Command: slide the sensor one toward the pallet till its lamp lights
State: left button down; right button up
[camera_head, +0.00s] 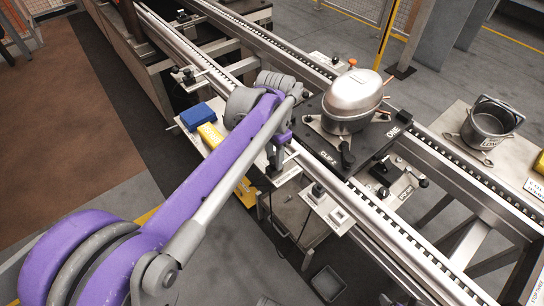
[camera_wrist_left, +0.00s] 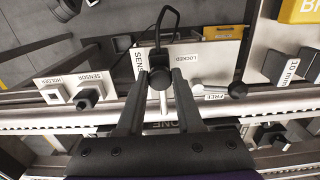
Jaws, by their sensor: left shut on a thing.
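My left gripper (camera_wrist_left: 158,88) is shut on a dark, round-ended part, which I take to be sensor one (camera_wrist_left: 159,77). It sits between the fingertips over a white plate (camera_wrist_left: 205,58) with a partly hidden "SEN..." label and a black cable loop. In the head view my left gripper (camera_head: 276,156) is at the near rail, left of the pallet, and its arm hides most of the sensor. The dark pallet (camera_head: 372,152) marked "ONE" stands on the rails and carries a silver compressor (camera_head: 352,98). I cannot make out the lamp or whether it is lit.
A lever (camera_wrist_left: 235,90) marked "FREE" is close to the right fingertip. Another sensor (camera_wrist_left: 87,98) and a holder square (camera_wrist_left: 52,95) are on the left. In the head view, a blue block (camera_head: 198,117) and a yellow block (camera_head: 211,135) stand left of the gripper.

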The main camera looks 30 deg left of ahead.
pick_arm(q)
jog(key=c, duration=0.5)
grip_release()
jog(key=shift+c, duration=0.2)
notch_tip(320, 180, up, 11)
jog(key=p, duration=0.1)
jog(key=shift+p, duration=0.35)
jog(key=shift+s, duration=0.15)
jog(key=s+d+f+n+t+p, duration=0.2)
jog(key=s+d+f+p, duration=0.1)
jog(key=s, duration=0.5)
jog(key=s+d+f+n+t+p, duration=0.2)
jog(key=s+f+p, duration=0.3)
jog(key=s, duration=0.3)
jog(key=shift+d+t, duration=0.4)
jog(key=shift+t, duration=0.3)
